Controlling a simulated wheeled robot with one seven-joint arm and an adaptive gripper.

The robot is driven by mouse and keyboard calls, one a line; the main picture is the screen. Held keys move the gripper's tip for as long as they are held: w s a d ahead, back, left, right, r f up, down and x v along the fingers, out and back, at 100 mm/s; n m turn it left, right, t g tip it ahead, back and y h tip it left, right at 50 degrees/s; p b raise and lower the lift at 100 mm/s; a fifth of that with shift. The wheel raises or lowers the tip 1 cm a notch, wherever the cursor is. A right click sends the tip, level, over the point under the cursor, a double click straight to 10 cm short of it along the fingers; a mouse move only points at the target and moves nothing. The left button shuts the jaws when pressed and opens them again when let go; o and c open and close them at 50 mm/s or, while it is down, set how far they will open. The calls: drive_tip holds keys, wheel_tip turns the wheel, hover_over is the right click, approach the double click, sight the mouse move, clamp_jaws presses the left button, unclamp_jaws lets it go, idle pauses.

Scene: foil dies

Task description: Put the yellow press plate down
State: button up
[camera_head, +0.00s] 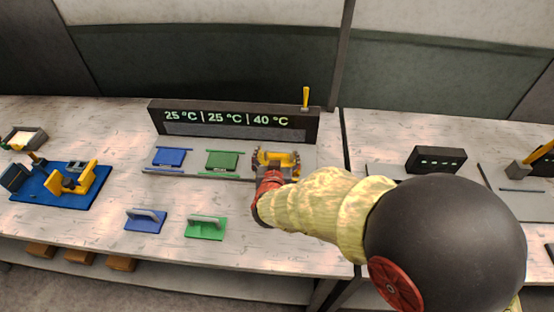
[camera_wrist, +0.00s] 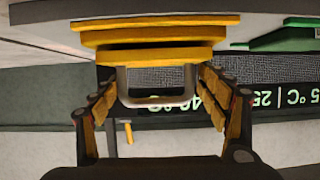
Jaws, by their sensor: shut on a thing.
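The yellow press plate (camera_head: 275,160) is at the right end of the grey station base, in front of the display. In the wrist view the yellow press plate (camera_wrist: 150,58) has a grey loop handle (camera_wrist: 126,88) between my fingers. My gripper (camera_head: 272,174), also in the wrist view (camera_wrist: 158,84), is shut on that handle. Other yellow layers (camera_wrist: 155,22) lie close against the plate's far side in the wrist view. I cannot tell whether the plate touches them. My red wrist hides part of the plate in the head view.
The display (camera_head: 235,120) reads 25, 25 and 40 °C. A blue die (camera_head: 169,157) and a green die (camera_head: 222,160) sit left of my gripper. Blue (camera_head: 145,220) and green (camera_head: 206,227) handled plates lie in front. The bench between and around them is clear.

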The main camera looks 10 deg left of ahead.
drive_tip(key=shift+f, duration=0.1)
drive_tip(key=shift+f, duration=0.1)
drive_tip(key=o, duration=1.7)
drive_tip(key=shift+f, duration=0.1)
drive_tip(key=shift+o, duration=0.2)
